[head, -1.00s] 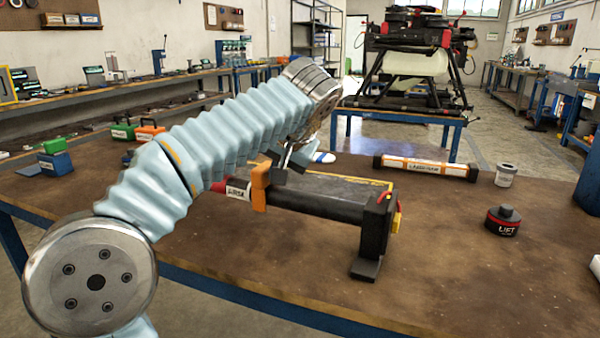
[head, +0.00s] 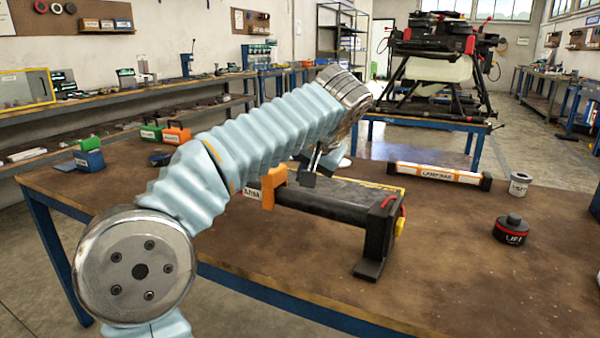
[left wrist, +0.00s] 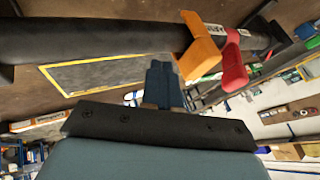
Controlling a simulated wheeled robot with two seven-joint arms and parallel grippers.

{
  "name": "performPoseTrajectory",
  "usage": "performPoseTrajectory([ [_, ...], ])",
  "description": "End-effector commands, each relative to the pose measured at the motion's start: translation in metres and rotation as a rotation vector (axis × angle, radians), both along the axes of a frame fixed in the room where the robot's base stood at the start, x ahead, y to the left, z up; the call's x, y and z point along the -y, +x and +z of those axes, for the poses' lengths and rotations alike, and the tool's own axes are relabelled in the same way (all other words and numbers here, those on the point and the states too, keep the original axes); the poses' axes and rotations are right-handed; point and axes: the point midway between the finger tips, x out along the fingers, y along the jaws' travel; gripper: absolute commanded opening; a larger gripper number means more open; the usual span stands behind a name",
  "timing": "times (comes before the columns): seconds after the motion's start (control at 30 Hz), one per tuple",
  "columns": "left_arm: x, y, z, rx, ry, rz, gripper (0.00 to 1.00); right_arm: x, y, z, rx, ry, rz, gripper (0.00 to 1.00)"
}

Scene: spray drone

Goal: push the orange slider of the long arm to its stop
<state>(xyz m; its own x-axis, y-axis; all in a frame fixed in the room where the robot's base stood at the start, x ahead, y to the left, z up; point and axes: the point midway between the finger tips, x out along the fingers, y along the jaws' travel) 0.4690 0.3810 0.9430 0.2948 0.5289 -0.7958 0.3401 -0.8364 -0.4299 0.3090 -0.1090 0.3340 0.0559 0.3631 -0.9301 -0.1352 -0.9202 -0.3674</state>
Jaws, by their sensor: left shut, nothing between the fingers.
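The long arm is a dark tube (head: 330,208) lying on the brown bench in the head view. The orange slider (head: 270,187) sits around it near its left end, beside a white label. In the left wrist view the tube (left wrist: 100,40) crosses the top, with the orange slider (left wrist: 200,48) right of centre and a red part beside it. My left gripper (head: 308,172) is shut and empty, above the tube, right of the slider and apart from it in the head view. Its closed fingers (left wrist: 163,85) show in the wrist view. My right gripper is out of view.
A black end block (head: 377,235) with red and yellow parts stands at the tube's right end. A yellow-edged dark panel (left wrist: 95,75) lies behind the tube. A labelled orange-white tube (head: 438,174), a grey can (head: 519,185) and a black-red canister (head: 511,230) stand to the right.

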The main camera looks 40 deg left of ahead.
Motion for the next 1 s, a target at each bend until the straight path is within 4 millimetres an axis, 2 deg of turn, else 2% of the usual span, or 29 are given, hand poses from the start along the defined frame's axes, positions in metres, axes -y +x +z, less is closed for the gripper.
performPoseTrajectory([
  [0.3,0.028,-0.016,0.044,0.003,0.0,-0.002,0.0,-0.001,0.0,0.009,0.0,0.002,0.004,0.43],
  [0.5,0.044,-0.024,0.066,0.0,0.0,-0.002,0.0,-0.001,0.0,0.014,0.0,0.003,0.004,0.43],
  [1.0,0.048,-0.027,0.071,0.0,0.0,0.0,0.0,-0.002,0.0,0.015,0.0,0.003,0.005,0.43],
])
